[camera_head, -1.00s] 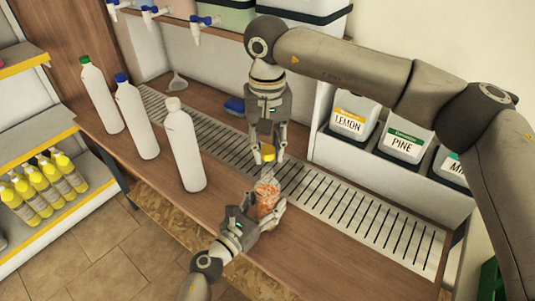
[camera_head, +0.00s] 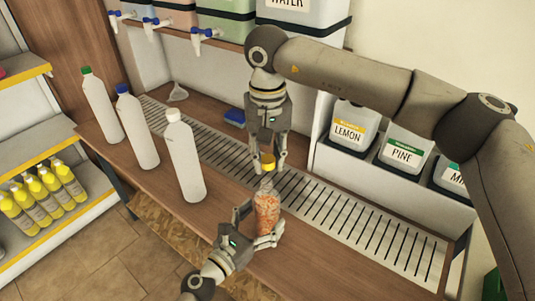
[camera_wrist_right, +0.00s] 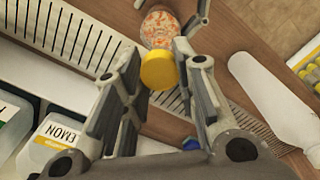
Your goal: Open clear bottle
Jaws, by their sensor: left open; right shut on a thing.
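The clear bottle (camera_head: 267,212), with orange and white contents, stands upright on the wooden counter, its neck uncovered. The wrist view shows its body (camera_wrist_right: 160,27) beyond the cap. The yellow cap (camera_head: 267,160) is apart from the bottle, a little above its neck. My right gripper (camera_head: 267,164) points down and is shut on the cap; the cap (camera_wrist_right: 158,70) also shows between its fingertips in the wrist view. My left gripper (camera_head: 262,226) is open low at the bottle, a finger on each side; I cannot tell whether they touch it.
Three white bottles with green, blue and white caps (camera_head: 185,160) stand to the left. A slotted metal drain (camera_head: 330,210) runs behind the clear bottle.

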